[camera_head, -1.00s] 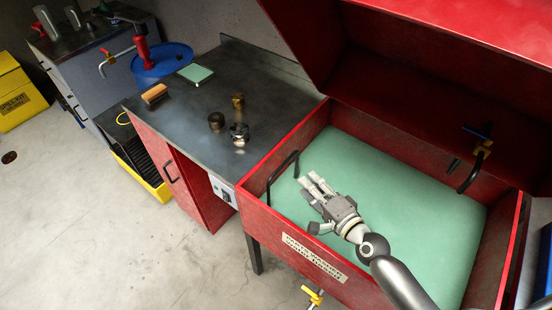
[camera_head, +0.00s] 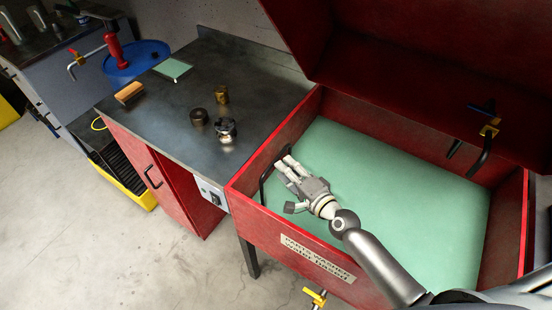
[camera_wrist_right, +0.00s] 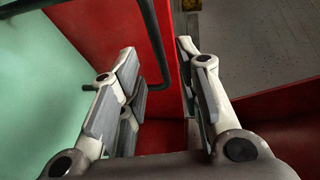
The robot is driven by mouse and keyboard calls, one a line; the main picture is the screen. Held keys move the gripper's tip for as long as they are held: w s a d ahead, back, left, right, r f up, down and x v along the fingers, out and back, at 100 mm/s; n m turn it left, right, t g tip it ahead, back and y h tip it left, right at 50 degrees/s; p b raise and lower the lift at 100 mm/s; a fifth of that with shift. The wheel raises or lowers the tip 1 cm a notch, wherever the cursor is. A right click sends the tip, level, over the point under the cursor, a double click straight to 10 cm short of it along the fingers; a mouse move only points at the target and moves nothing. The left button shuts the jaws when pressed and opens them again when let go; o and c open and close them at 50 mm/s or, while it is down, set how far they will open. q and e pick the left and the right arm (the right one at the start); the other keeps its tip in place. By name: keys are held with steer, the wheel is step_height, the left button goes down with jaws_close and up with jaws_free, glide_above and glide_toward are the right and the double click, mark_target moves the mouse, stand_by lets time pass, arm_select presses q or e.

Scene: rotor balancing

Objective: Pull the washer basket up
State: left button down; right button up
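The red parts washer (camera_head: 300,250) stands open, with pale green liquid (camera_head: 420,200) in its tub. A dark bar handle (camera_head: 264,180) rises at the tub's left end; I take it for the basket's. The rest of the basket is hidden. My right gripper (camera_head: 283,164) is over the liquid beside this handle, pointing at the left wall. In the right wrist view its fingers (camera_wrist_right: 160,75) are spread and empty. The bent dark handle (camera_wrist_right: 153,45) shows past them, nearer the left finger, partly hidden by it. I cannot tell whether they touch. My left gripper is not in view.
The raised red lid (camera_head: 400,70) overhangs the tub's back. A tap with a yellow body (camera_head: 489,131) and a dark bent pipe are at the right. The dark worktop (camera_head: 180,110) at the left holds several metal parts, a brush (camera_head: 130,92) and a green pad (camera_head: 173,69).

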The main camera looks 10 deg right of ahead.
mark_target(277, 161)
steer(key=shift+x, duration=3.15)
steer(key=shift+c, duration=0.4)
jaws_close()
